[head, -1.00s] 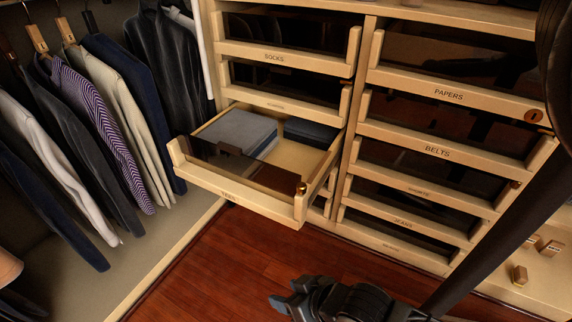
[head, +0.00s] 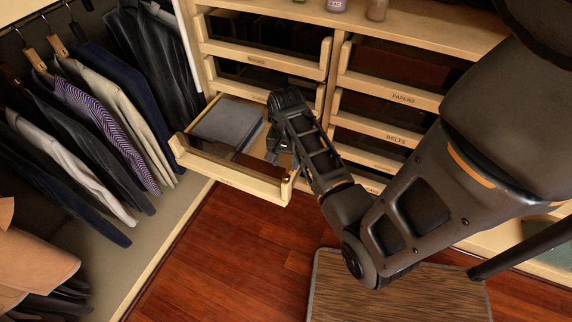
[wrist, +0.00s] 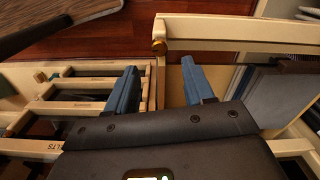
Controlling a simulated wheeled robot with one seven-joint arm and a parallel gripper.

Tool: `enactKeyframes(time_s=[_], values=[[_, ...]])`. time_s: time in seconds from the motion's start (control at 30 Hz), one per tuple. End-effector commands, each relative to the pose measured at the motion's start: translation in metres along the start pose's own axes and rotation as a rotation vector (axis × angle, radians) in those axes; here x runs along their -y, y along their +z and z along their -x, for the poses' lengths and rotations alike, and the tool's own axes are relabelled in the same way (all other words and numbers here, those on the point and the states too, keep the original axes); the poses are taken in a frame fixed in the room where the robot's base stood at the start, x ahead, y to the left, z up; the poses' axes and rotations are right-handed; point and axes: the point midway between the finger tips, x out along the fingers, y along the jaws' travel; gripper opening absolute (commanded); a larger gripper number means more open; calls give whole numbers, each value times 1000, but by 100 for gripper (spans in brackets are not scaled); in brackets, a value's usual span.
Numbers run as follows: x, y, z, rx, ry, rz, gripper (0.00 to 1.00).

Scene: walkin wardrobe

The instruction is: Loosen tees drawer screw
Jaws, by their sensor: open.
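The open tees drawer (head: 232,179) juts out from the wooden cabinet, with folded grey clothing (head: 228,123) inside. Its front rail (wrist: 235,29) crosses the top right of the wrist view. A small brass screw knob (wrist: 159,46) sits at the corner end of that rail. My gripper (wrist: 163,78) is open and empty, with its two blue fingers pointing toward the knob. The knob lies beyond the fingertips and roughly between them, apart from both. In the head view my gripper (head: 273,147) is over the right side of the drawer, and the knob cannot be made out clearly.
More closed drawers, including the papers drawer (head: 393,95) and belts drawer (head: 388,136), stand right of the open one. Hanging clothes (head: 95,110) fill the left. A wood-grained board (head: 400,292) is low at the front. Red wooden floor (head: 235,255) is clear before the drawer.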

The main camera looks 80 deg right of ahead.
Motion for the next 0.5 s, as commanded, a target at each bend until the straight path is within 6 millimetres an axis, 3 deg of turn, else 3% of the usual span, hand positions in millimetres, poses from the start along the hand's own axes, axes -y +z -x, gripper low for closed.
enactKeyframes(time_s=[0.17,0.5], values=[[-1,-1,-12,9,6,-8,53],[-1,-1,-62,8,6,-6,53]])
